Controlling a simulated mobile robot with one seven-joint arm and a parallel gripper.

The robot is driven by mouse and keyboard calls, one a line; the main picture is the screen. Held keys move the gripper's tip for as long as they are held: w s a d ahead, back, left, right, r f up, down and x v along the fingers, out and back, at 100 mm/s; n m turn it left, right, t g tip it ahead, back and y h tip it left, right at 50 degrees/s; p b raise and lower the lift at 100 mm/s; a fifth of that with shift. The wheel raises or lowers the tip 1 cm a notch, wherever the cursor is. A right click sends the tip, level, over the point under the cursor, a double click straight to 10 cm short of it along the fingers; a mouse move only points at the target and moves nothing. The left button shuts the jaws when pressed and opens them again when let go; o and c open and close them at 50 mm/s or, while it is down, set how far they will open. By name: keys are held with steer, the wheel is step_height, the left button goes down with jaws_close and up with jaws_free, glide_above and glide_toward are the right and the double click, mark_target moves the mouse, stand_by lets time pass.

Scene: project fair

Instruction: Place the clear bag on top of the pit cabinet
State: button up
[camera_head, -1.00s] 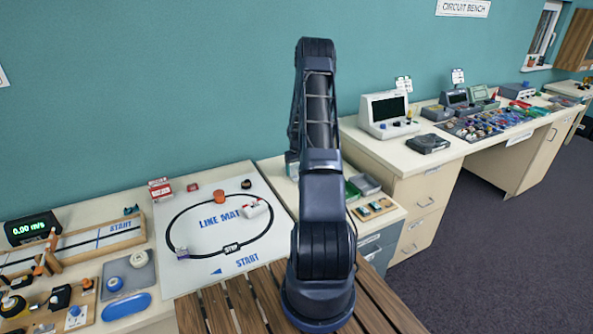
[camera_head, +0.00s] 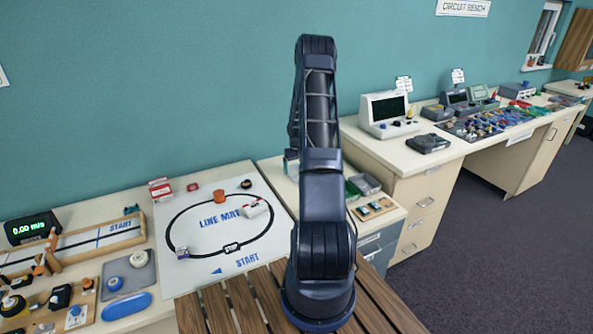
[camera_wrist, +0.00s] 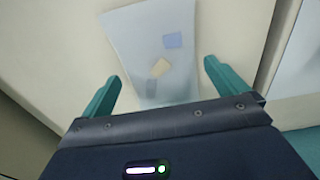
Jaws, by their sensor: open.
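The clear bag (camera_wrist: 155,45) lies flat on a pale surface in the wrist view. A blue, a tan and a grey item show through it. My gripper (camera_wrist: 162,72) is open, its two teal fingers apart on either side of the bag's near part and holding nothing. In the head view my arm hides the gripper and the bag. A low pale-topped cabinet with grey-blue drawers (camera_head: 378,262), which may be the pit cabinet, stands right of my arm; my arm covers part of its top.
Small bins (camera_head: 366,184) and a wooden tray (camera_head: 373,208) occupy the low cabinet's right side. The line mat (camera_head: 205,270) lies left of my arm. The taller circuit bench (camera_head: 405,150) holds a monitor (camera_head: 386,112). A slatted wooden surface (camera_head: 225,308) is in front.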

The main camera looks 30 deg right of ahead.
step_height(320, 180, up, 11)
steer(key=s+a+r+t, duration=0.1)
steer(key=s+a+r, duration=0.45)
steer(key=r, duration=0.35)
steer(key=s+a+r, duration=0.5)
steer(key=a+r, duration=0.1)
steer(key=r, duration=0.3)
steer(key=s+a+r+t, duration=0.1)
steer(key=s+a+r, duration=0.5)
steer(key=r, duration=0.3)
steer(key=s+a+r+t, duration=0.1)
steer(key=s+a, duration=0.2)
steer(key=s, duration=0.6)
steer(key=s+a+r, duration=0.2)
steer(key=s+a, duration=0.2)
steer(key=s, duration=0.6)
steer(key=s+a+r+t, duration=0.1)
steer(key=s+a, duration=0.3)
steer(key=s, duration=0.5)
steer(key=shift+s+r+t, duration=0.3)
steer(key=shift+s+r, duration=0.05)
steer(key=shift+r, duration=0.3)
